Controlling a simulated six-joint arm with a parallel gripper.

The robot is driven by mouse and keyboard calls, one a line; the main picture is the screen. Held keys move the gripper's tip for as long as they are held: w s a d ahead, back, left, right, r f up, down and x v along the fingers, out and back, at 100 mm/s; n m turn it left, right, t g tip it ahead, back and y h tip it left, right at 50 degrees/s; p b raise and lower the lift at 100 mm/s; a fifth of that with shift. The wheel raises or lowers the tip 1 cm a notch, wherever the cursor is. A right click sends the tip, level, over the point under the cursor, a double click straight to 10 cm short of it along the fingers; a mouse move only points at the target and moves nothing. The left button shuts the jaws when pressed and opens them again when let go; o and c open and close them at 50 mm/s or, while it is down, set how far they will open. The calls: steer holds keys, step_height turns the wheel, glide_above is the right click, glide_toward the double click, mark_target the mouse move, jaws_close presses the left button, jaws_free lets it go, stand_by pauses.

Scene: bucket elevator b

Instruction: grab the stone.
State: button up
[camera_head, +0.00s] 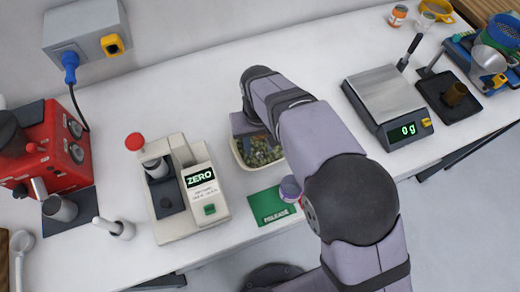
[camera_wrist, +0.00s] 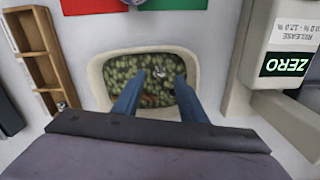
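A cream, round-cornered container (camera_wrist: 97,75) holds many small green pieces (camera_wrist: 122,68). In the wrist view a small grey, whitish lump (camera_wrist: 160,72) lies among them, likely the stone; its outline is blurred. My gripper (camera_wrist: 159,77) is over the container with its two blue fingers spread apart. The lump shows between the fingertips, and nothing is visibly held. I cannot tell whether the fingertips touch the green pieces. In the head view the container (camera_head: 239,160) is partly hidden by my arm, its green contents show, and the stone cannot be made out there.
A cream device with a ZERO display (camera_head: 198,178) stands close left of the container. A green card (camera_head: 270,206) lies in front. A scale reading 0 g (camera_head: 385,95) is to the right, a red machine (camera_head: 52,150) at far left. The table behind the container is clear.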

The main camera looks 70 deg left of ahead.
mark_target(260, 156)
steer(key=shift+f+p, duration=0.3)
steer(key=shift+f, duration=1.15)
steer(key=c, duration=0.8)
steer(key=shift+r, duration=0.1)
